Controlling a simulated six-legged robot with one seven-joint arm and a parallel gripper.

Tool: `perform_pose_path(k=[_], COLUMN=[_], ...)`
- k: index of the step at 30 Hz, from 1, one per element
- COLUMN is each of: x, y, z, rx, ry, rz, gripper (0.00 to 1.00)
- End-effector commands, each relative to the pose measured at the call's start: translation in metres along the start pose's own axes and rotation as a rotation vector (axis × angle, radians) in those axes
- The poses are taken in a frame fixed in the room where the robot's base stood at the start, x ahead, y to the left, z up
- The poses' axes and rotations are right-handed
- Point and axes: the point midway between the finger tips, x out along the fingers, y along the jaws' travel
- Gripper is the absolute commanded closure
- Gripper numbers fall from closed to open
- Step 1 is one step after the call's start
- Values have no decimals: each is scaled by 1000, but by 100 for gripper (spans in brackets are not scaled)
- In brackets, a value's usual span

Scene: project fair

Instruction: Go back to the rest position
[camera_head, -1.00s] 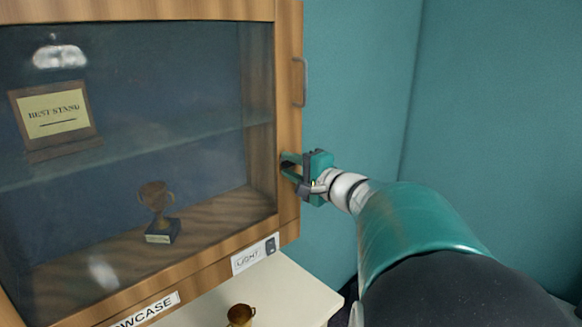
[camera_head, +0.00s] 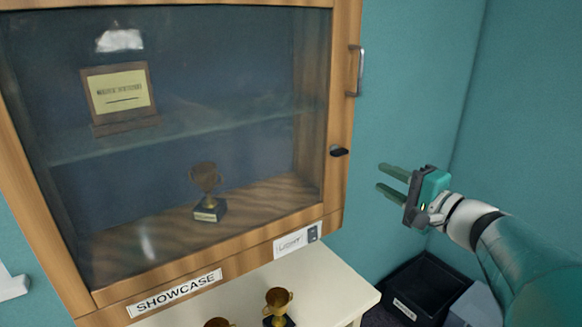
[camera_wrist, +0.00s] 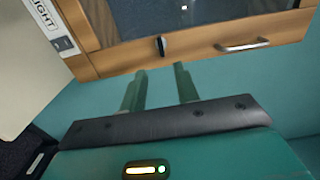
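My gripper (camera_head: 384,178) is to the right of the showcase (camera_head: 340,200), in front of the teal wall. Its two green fingers are apart with nothing between them. In the wrist view my gripper (camera_wrist: 157,82) also shows open and empty, with the showcase's wooden frame (camera_wrist: 200,52) beyond the fingertips. A small black knob (camera_head: 339,151) sits on the right side of the door frame, apart from my fingers; it also shows in the wrist view (camera_wrist: 161,46). The glass door looks shut.
A trophy (camera_head: 207,190) and a framed certificate (camera_head: 119,97) stand inside the showcase. A metal handle (camera_head: 356,70) sticks out from the door. Another gold trophy (camera_head: 278,306) stands on the white table (camera_head: 335,288). A black bin (camera_head: 428,287) is on the floor below my arm.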

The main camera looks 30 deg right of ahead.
Motion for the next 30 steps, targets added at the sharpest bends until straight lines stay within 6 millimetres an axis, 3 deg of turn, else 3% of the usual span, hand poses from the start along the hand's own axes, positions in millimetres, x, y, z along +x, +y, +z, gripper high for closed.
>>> perform_pose_path(k=[13, 17, 20, 24, 27, 30], x=[1, 11, 27, 44, 40, 28], y=[0, 6, 19, 52, 80, 104], z=[0, 19, 60, 146, 203, 247], rx=[0, -11, -47, -170, -314, -492], ry=[-2, -55, -168, -401, -555, -678], rz=[2, 39, 124, 318, 468, 599], gripper=[69, 69, 69, 69, 69, 69])
